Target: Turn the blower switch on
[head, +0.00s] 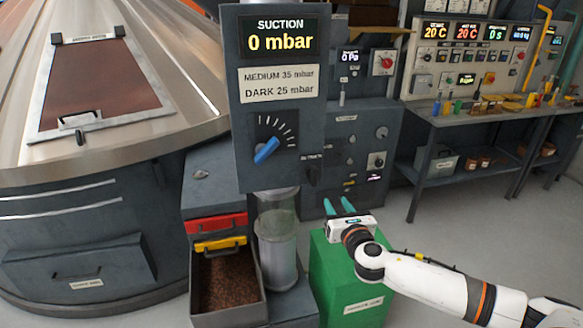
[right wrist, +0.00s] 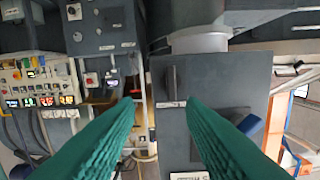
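The grey suction panel (head: 282,180) reads 0 mbar and carries a blue dial knob (head: 266,150). A dark switch handle (head: 313,176) sits at its lower right, under a small label I cannot read clearly; I cannot confirm that it is the blower switch. In the right wrist view the handle (right wrist: 172,80) shows upright ahead, between and beyond the teal fingertips, with the blue knob (right wrist: 250,126) to its right. My right gripper (head: 338,205) is open and empty, below and right of the handle, apart from it. My left gripper is not in view.
A green box (head: 335,270) stands below my right gripper. A clear cylinder (head: 277,240) and a bin of brown beans (head: 228,282) are under the panel. A grey control cabinet (head: 375,125) stands behind. A workbench (head: 480,118) with tools is at right.

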